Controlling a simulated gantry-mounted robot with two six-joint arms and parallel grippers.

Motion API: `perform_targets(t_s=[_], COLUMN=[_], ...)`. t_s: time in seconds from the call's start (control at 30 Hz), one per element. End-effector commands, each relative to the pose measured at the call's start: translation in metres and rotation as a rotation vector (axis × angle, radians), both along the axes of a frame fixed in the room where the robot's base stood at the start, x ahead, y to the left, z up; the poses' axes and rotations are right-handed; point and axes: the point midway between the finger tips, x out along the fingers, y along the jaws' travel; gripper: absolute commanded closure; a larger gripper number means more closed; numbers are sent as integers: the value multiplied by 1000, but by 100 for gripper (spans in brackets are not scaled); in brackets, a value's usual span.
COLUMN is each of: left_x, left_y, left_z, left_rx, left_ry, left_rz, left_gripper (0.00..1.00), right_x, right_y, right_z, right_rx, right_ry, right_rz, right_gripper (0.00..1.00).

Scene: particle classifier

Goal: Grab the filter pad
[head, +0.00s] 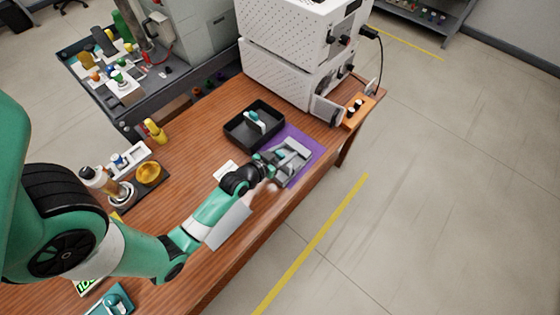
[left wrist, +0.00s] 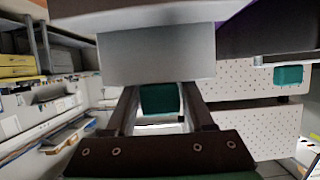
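A grey block-like fixture (head: 297,148) stands on a purple mat (head: 309,141) near the table's edge. My left gripper (head: 275,165) is right at its near side. In the left wrist view, the two dark fingers (left wrist: 160,112) stand apart and point at a large grey block (left wrist: 155,53). A teal block (left wrist: 160,99) shows between the fingers; I cannot tell whether they touch it. A small white and teal piece (head: 254,118) lies in a black tray (head: 237,134) behind the gripper. I cannot make out which thing is the filter pad. My right gripper is not in view.
A stacked white perforated machine (head: 285,50) stands at the back of the wooden table. An orange block (head: 359,109) with dark knobs is at the far right corner.

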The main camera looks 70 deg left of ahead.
Motion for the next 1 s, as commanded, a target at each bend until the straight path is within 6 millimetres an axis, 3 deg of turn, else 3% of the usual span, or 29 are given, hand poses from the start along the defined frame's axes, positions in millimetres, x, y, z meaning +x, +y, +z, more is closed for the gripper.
perform_targets(t_s=[0.03, 0.27, 0.67, 0.87, 1.0], left_x=[0, 0, 0, 0, -21], left_y=[0, 0, 0, 0, -9], left_z=[0, 0, 6, 34, 64], left_rx=[0, 0, 0, 2, 1], left_ry=[0, 0, 0, -2, 0], left_rz=[0, 0, 0, 0, 2], left_gripper=[58, 99, 100, 100, 100], right_x=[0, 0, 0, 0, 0], right_y=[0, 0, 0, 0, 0], right_z=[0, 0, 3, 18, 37], right_rx=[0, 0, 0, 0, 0], right_ry=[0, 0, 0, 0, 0], right_rz=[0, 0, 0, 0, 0], right_gripper=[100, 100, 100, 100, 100])
